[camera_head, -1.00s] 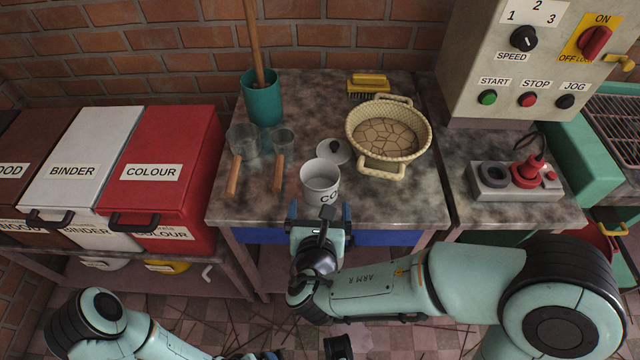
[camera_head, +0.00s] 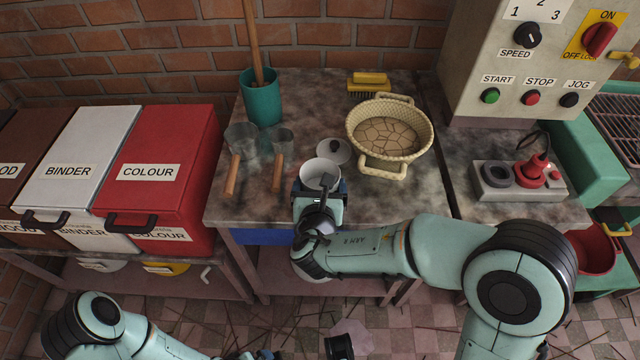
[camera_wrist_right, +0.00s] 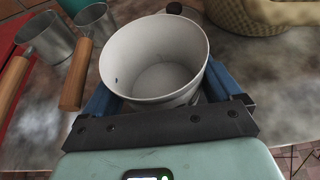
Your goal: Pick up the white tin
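The white tin (camera_head: 321,173) stands upright and open-topped near the front edge of the worktop. It also shows in the right wrist view (camera_wrist_right: 150,60), empty inside. My right gripper (camera_head: 320,187) is at the tin from the front, with one blue finger on each side of it. In the right wrist view the fingers look spread around the tin, and firm contact is not visible. The tin's lower part and label are hidden by my gripper. Of my left gripper (camera_head: 258,355), only a bit shows at the bottom edge, too little to tell its state.
A round lid (camera_head: 333,151) with a dark knob lies just behind the tin. A woven basket (camera_head: 389,128) stands to the right. Two wooden-handled scoops (camera_head: 240,145) lie to the left, and a teal pot (camera_head: 262,99) and a yellow brush (camera_head: 368,84) are behind.

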